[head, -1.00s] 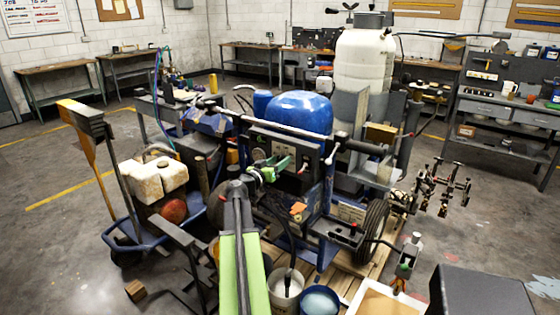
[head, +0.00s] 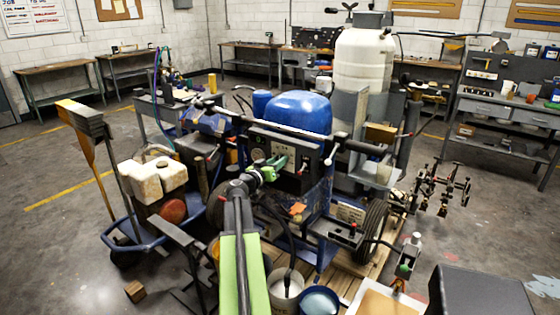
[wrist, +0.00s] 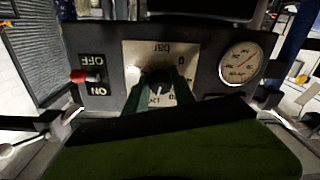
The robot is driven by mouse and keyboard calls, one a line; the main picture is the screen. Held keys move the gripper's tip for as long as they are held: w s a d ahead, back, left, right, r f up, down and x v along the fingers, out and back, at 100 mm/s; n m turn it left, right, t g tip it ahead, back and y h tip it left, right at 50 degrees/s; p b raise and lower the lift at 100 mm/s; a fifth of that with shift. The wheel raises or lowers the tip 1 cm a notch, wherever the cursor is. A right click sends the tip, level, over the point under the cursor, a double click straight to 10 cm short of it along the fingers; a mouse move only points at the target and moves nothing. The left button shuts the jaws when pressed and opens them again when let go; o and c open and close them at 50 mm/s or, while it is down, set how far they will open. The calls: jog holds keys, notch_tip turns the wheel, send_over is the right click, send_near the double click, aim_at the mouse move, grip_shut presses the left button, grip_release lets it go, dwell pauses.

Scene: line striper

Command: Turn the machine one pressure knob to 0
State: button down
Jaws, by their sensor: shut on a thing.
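The pressure knob (wrist: 158,80) is a dark round knob on a pale dial plate (wrist: 133,52) marked "bar", with a 0 at its upper right, in the wrist view. The picture there looks upside down. My gripper (wrist: 160,85) has its green fingers shut on the knob, one on each side. In the head view my gripper (head: 268,172) meets the front of the machine's dark control panel (head: 300,150). The knob itself is hidden there by the fingers. Where the knob's pointer stands is hard to tell.
A round pressure gauge (wrist: 240,62) with a red needle is right of the knob in the wrist view. A red-tipped ON/OFF switch (wrist: 80,76) is on the left. Buckets (head: 285,288) stand below my arm, and a loaded blue cart (head: 150,242) stands to the left.

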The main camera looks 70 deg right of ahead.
jog(key=shift+s+a+n+g+y, duration=0.1)
jog(key=shift+a+n+g, duration=0.1)
jog(key=shift+n, duration=4.5)
jog(key=shift+w+a+n+g+y, duration=0.1)
jog(key=shift+n+g, duration=0.1)
jog(key=shift+n, duration=4.5)
jog(key=shift+s+a+n+g+y, duration=0.1)
jog(key=shift+n+g, duration=0.1)
jog(key=shift+n, duration=4.5)
jog(key=c, duration=1.1)
grip_release()
jog(key=shift+s+d, duration=0.1)
jog(key=shift+d, duration=0.05)
jog(key=shift+o, duration=0.2)
jog(key=shift+r, duration=0.1)
